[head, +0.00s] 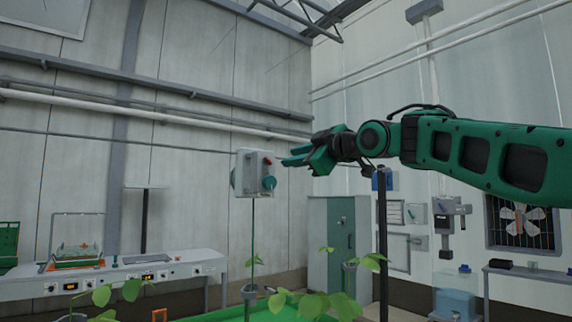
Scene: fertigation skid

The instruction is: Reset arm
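My arm, green and black, reaches in from the right edge in the head view and stretches left, nearly level. My gripper (295,157) is at its left end, with green fingers pointing left. The fingers overlap in this side view, so their opening is unclear. No held object can be made out. A pale box (251,174) with a red part and teal round knobs is just left of the fingertips, above a thin post. Whether the fingertips touch it cannot be told.
Leafy plants (340,303) and a green surface (235,314) are low in front. A long white bench (180,272) with controls lines the left wall. A dark post (382,240) stands below my arm. A grey-green cabinet (338,235) and a water container (455,302) are behind.

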